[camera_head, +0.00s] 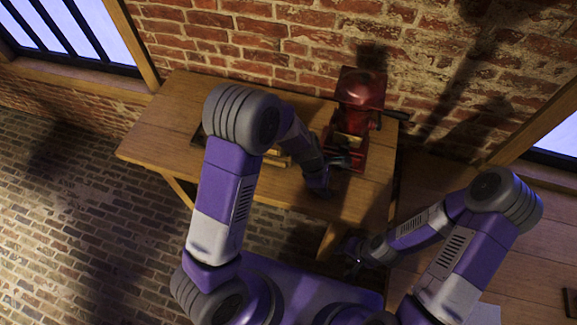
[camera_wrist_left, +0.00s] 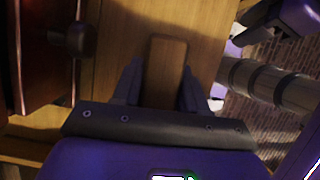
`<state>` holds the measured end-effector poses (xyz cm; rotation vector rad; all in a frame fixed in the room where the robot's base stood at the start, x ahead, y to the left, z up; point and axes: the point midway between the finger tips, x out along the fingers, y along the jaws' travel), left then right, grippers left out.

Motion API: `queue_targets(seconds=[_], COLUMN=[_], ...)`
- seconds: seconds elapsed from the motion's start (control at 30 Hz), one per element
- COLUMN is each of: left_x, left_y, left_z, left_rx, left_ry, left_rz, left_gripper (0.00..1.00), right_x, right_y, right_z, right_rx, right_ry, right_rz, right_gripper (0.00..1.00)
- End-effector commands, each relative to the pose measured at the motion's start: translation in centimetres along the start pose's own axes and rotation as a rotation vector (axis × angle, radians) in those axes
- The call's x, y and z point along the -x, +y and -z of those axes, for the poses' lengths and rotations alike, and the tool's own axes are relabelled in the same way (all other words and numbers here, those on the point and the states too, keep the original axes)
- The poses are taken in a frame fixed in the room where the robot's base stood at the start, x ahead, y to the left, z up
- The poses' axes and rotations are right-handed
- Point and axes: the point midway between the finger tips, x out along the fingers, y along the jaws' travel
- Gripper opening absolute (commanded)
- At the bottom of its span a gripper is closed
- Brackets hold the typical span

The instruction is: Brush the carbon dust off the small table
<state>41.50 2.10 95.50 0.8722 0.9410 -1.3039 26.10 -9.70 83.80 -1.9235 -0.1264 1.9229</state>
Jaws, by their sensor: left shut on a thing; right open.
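The wooden table (camera_head: 160,135) stands against the brick wall; its top also shows in the left wrist view (camera_wrist_left: 210,30). My left gripper (camera_head: 318,188) is over the table's front part, in front of the red machine. In the left wrist view, my left gripper (camera_wrist_left: 158,85) is shut on a brown wooden block (camera_wrist_left: 167,65), which looks like a brush handle. Any bristles are hidden. My right gripper (camera_head: 355,250) is open and empty, low by the table's front right. I cannot make out the carbon dust among the dark shadows on the tabletop.
A red machine (camera_head: 357,95) with a side handle stands at the back right of the table. A wooden tray-like thing (camera_head: 281,159) is partly hidden behind my left arm. The table's left end is clear.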

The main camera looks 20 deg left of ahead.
Motion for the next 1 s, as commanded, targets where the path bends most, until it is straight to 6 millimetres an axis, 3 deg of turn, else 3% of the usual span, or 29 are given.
queue_targets(seconds=[0.17,0.23,0.3,1.0], left_x=[-0.5,0.2,2.2,7.1], left_y=[-0.2,-0.1,-0.1,-0.1], left_z=[-1.3,-1.3,-2.2,-3.9], left_rx=[0.006,0.010,0.006,0.015], left_ry=[0.000,0.000,-0.001,-0.001], left_rz=[-0.001,-0.002,-0.007,-0.005], left_gripper=[0.09,0.09,0.09,0.09], right_x=[0.4,1.3,2.0,7.0], right_y=[-0.1,-0.5,-0.7,-2.6], right_z=[0.0,-0.1,-0.1,-0.3], right_rx=[0.000,0.000,0.000,0.000], right_ry=[0.000,0.000,0.000,0.000], right_rz=[0.000,0.000,0.000,0.000], right_gripper=[0.43,0.43,0.43,0.43])
